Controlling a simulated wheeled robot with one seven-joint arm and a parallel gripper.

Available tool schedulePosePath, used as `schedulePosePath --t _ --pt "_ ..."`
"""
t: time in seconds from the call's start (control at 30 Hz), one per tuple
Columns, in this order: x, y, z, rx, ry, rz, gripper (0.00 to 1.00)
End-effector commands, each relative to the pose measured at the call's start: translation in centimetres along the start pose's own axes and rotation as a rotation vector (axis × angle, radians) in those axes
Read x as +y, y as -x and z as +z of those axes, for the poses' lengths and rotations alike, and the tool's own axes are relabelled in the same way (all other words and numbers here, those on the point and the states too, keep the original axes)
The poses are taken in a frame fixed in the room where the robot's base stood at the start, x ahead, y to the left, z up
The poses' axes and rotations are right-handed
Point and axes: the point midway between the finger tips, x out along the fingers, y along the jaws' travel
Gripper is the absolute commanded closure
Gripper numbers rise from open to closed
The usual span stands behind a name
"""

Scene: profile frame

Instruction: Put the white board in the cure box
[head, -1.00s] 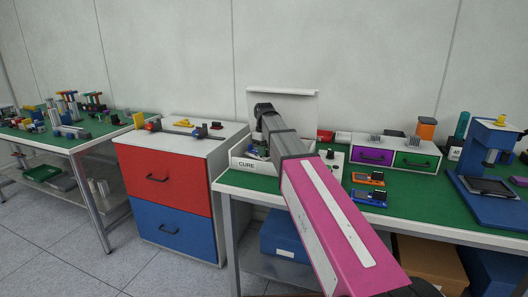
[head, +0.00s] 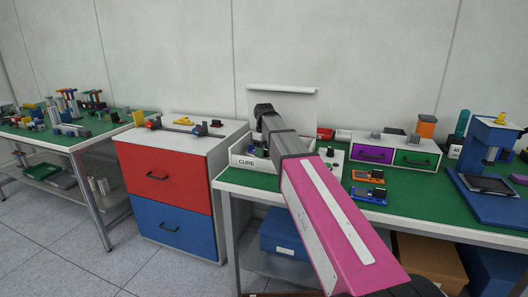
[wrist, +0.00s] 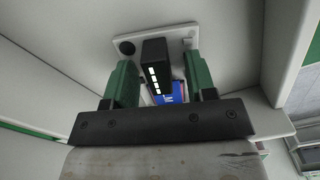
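The cure box (head: 245,164), white and marked CURE, stands at the left end of the right bench with its lid (head: 295,106) raised. My arm reaches over it and hides much of its inside in the head view. In the wrist view, the white board (wrist: 130,38) carries a tall black part and lies just beyond my fingertips inside white walls. My gripper (wrist: 158,61) has its green fingers spread either side of the black part, with gaps showing, so it looks open. A blue piece (wrist: 172,92) shows below, partly hidden by the black part.
Orange (head: 368,176) and blue (head: 368,194) boards lie on the green bench right of the box. Purple (head: 371,154) and green (head: 416,159) drawers stand behind them, a blue press (head: 492,150) further right. A red and blue cabinet (head: 165,178) stands left.

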Motion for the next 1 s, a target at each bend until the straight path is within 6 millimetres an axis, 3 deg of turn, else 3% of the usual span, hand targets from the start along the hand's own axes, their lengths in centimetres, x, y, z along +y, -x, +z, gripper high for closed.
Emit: schedulePosePath --t 0.37,0.8,1.0 --pt "0.0 0.9 0.0 0.000 0.000 0.000 0.49" --pt "0.1 8.2 -0.1 0.001 0.000 0.001 0.49" --pt "0.0 10.3 -0.1 0.001 0.000 0.001 0.49"
